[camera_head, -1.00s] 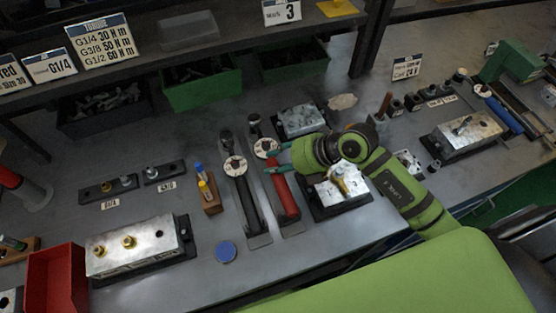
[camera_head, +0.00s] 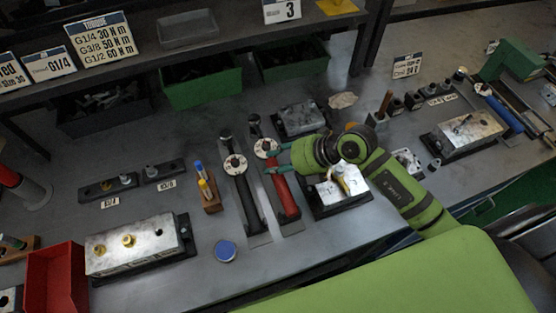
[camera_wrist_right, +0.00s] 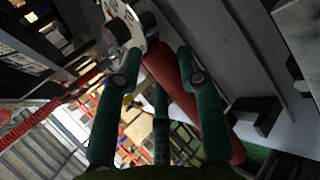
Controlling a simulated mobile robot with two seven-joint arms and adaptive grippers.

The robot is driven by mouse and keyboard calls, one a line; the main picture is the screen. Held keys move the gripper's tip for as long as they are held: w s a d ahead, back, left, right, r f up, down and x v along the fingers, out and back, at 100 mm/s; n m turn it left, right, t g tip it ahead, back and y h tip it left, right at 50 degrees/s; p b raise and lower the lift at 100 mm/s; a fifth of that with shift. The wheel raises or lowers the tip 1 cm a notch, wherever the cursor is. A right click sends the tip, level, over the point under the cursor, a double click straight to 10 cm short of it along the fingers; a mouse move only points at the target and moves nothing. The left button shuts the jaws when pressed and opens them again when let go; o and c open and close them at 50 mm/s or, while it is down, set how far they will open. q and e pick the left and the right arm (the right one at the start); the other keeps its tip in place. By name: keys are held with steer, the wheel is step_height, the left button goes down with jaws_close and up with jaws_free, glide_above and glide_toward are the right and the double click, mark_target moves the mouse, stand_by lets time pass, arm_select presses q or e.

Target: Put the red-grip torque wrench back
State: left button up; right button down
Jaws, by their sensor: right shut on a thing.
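The red-grip torque wrench (camera_head: 284,194) lies lengthwise on or just over a narrow grey plate (camera_head: 292,229); I cannot tell if it touches. Its round white dial is near the far end. My right gripper (camera_head: 272,160) is shut on the wrench near the dial, at the upper end of the red grip. In the right wrist view the red grip (camera_wrist_right: 168,75) passes between the green fingers of the right gripper (camera_wrist_right: 157,72). A black-grip torque wrench (camera_head: 248,198) lies to its left on a similar plate. My left gripper is not in view.
A metal valve block (camera_head: 350,180) stands close on the right, partly under my right arm. A small wooden holder (camera_head: 211,203) and a blue round cap (camera_head: 225,251) lie left of the wrenches. A shelf with green bins (camera_head: 203,92) spans the back.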

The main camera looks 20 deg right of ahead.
steer(key=shift+f+b, duration=0.55)
steer(key=shift+f, duration=0.35)
steer(key=shift+f+b, duration=0.3)
steer(key=shift+f, duration=0.3)
steer(key=c, duration=0.7)
jaws_free()
steer(key=shift+s+f, duration=0.1)
steer(key=v, duration=1.2)
